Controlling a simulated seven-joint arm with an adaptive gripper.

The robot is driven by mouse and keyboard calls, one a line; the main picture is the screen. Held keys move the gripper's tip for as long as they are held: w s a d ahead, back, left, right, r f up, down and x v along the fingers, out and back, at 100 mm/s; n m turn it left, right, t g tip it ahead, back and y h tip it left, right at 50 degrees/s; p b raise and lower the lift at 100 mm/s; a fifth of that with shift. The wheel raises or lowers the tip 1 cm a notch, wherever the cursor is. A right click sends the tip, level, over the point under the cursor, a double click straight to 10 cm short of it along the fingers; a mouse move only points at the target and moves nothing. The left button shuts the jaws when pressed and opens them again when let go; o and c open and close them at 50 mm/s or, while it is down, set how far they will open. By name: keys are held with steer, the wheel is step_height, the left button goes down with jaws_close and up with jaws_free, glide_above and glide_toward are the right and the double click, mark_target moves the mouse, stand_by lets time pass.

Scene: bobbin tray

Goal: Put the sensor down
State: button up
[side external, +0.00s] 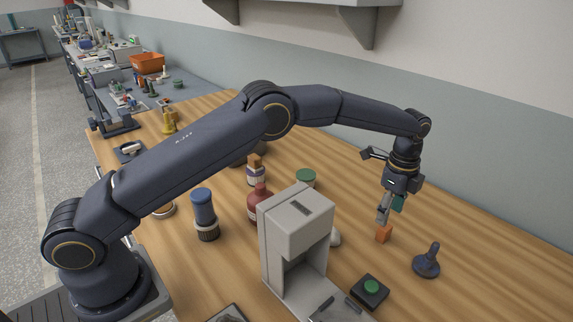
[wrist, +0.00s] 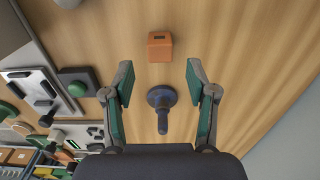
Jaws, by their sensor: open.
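A small orange block (side external: 384,233), which I take to be the sensor, rests on the wooden table (side external: 480,235). The wrist view shows this block (wrist: 160,46) upright, with a dark slot on one face, just past the fingertips and in line with the gap between them. My gripper (side external: 383,220) is close above it in the side view. I cannot tell exactly how far the tips are from the block.
A dark blue knobbed piece (side external: 426,262) stands close by, also visible in the wrist view (wrist: 162,105). A green button box (side external: 371,292) and a grey stand (side external: 292,240) are nearer the camera. Bottles and jars stand left. The table to the right is clear.

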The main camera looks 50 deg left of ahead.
steer(key=s+a+r+n+t, duration=0.1)
steer(key=s+a+r+n, duration=0.35)
steer(key=r, duration=0.65)
steer(key=s+a+r+n+t, duration=0.1)
steer(key=s+a+r+n, duration=0.2)
steer(key=s+a+r, duration=0.5)
steer(key=s+a+r+n+t, duration=0.1)
steer(key=s+a+r+n, duration=0.15)
steer(key=s, duration=0.35)
steer(key=s+a+r+n+t, duration=0.1)
steer(key=s+r+n, duration=0.15)
steer(key=s, duration=0.25)
steer(key=s+a+f+n+t, duration=0.1)
steer(key=s+a+f+n, duration=0.2)
steer(key=s, duration=0.8)
step_height(320, 180, down, 2)
steer(key=shift+s+f+n+t, duration=0.15)
steer(key=shift+s+n+t, duration=0.15)
steer(key=shift+n, duration=0.95)
